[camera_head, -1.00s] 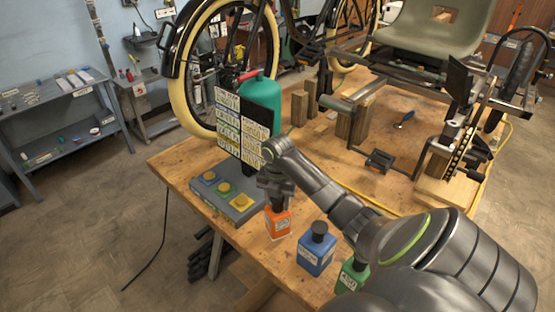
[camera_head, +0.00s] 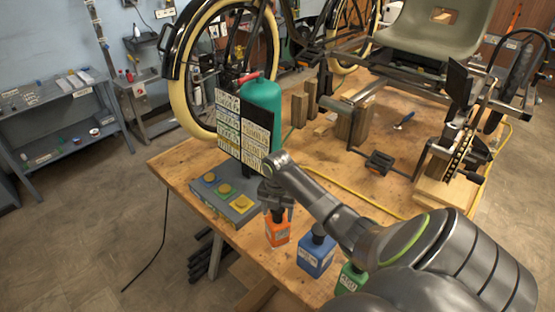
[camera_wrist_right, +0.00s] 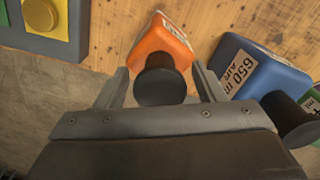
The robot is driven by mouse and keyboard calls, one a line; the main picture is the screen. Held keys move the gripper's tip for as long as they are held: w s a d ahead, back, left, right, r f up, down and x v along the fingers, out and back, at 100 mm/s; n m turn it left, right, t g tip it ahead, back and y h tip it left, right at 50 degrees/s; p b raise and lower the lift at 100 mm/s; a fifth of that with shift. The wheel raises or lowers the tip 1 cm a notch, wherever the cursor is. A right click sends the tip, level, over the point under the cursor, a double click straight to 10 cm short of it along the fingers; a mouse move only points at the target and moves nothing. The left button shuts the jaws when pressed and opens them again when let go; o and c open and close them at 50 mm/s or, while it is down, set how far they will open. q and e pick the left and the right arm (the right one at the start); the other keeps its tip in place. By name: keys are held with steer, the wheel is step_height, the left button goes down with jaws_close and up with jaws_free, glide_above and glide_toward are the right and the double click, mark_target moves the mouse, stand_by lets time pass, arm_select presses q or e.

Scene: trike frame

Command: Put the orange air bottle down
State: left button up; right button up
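The orange air bottle (camera_head: 277,234) stands upright on the wooden table (camera_head: 170,160), near its front edge and left of the blue bottle (camera_head: 314,258). It has a black cap and a white label. It also shows in the right wrist view (camera_wrist_right: 160,42), where its black cap (camera_wrist_right: 160,85) lies between the fingers. My right gripper (camera_head: 275,208) is open above the bottle. In the wrist view (camera_wrist_right: 162,88) there is a gap between each finger and the cap. My left gripper is not in view.
A green bottle (camera_head: 350,278) stands right of the blue one, partly behind my right arm. A grey box with blue, green and yellow buttons (camera_head: 224,189) is close on the left. A black panel with labels (camera_head: 243,130) and a teal cylinder (camera_head: 262,105) stand behind.

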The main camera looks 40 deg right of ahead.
step_height(320, 180, up, 11)
steer(key=shift+r, duration=0.65)
stand_by(0.5)
